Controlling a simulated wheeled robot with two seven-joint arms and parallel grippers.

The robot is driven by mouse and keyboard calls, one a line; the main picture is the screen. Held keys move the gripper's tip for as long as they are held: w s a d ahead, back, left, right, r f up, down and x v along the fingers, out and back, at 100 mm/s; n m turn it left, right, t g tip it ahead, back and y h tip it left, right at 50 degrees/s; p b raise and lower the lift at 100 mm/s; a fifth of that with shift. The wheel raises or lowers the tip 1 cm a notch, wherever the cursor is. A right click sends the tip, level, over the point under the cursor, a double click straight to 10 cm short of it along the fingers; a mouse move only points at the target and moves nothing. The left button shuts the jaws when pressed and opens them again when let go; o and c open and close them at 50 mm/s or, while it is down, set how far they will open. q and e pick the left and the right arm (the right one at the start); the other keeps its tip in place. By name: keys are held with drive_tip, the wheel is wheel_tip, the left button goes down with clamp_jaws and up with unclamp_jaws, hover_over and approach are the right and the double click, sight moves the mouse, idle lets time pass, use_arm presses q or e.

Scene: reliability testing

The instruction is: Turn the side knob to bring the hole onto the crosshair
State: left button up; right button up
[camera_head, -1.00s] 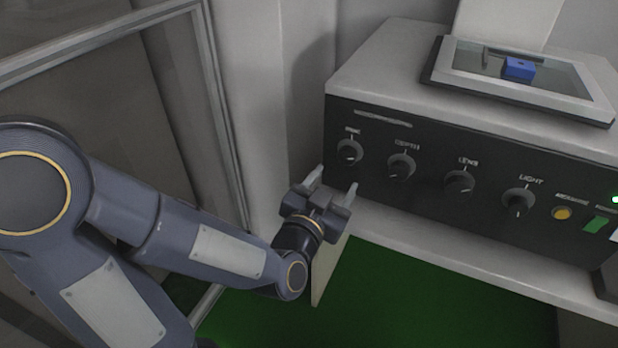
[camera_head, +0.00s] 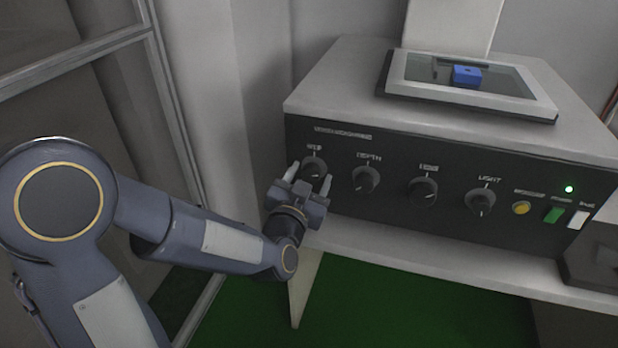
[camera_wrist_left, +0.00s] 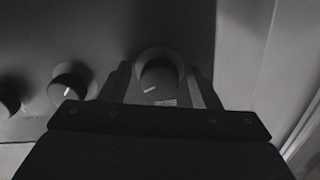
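The leftmost dark round knob (camera_head: 314,166), its label too blurred to read surely, is on the front panel (camera_head: 400,152) of the machine. My left gripper (camera_head: 309,173) is open, with one finger on each side of this knob. In the left wrist view the knob (camera_wrist_left: 158,76), with a white pointer mark, lies between the two fingers (camera_wrist_left: 160,84), and gaps show on both sides. A blue block (camera_head: 467,75) with a small hole sits behind the framed glass window (camera_head: 400,84) on top. The crosshair cannot be made out. My right gripper is not in view.
To the right are the depth knob (camera_head: 366,179), another knob (camera_head: 423,191) and the light knob (camera_head: 480,201). Beyond them are a yellow button (camera_head: 521,208), a green switch (camera_head: 554,214) and a lit green lamp (camera_head: 569,189). A pale ledge (camera_head: 420,262) runs below the panel.

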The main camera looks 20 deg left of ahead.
use_arm(q)
drive_tip(key=c, duration=0.9)
drive_tip(key=shift+f+n+b, duration=0.15)
drive_tip(key=shift+n+b, duration=0.75)
drive_tip(key=shift+b, duration=0.2)
drive_tip(key=n+b, duration=0.6)
drive_tip(key=n, duration=0.1)
drive_tip(key=shift+d+n+b, duration=0.15)
drive_tip(key=shift+n+b, duration=0.95)
drive_tip(key=shift+n, duration=0.5)
drive_tip(key=shift+r, duration=0.25)
drive_tip(key=o, duration=1)
